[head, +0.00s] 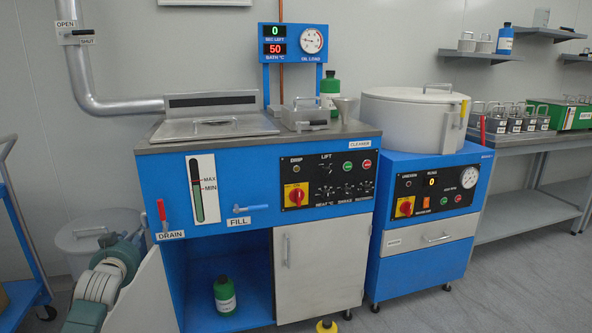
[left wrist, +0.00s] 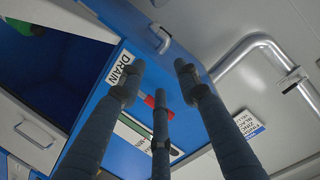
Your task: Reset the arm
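My left arm (head: 108,270) shows at the lower left of the head view, beside the open cabinet door. Its fingers cannot be made out there. In the left wrist view my left gripper (left wrist: 158,80) has three dark fingers spread apart with nothing between them. Behind them are the cleaner's blue front, the DRAIN label (left wrist: 122,65) and the red drain handle (left wrist: 153,101). I cannot tell the exact gap between fingers and cabinet. My right arm and gripper are in neither view.
The blue cleaner (head: 236,160) has its left door (head: 148,298) open, with a green bottle (head: 224,296) inside. A grey bin (head: 95,240) and blue cart (head: 22,270) stand left. A yellow-capped item (head: 326,326) is at the bottom edge. Floor at lower right is clear.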

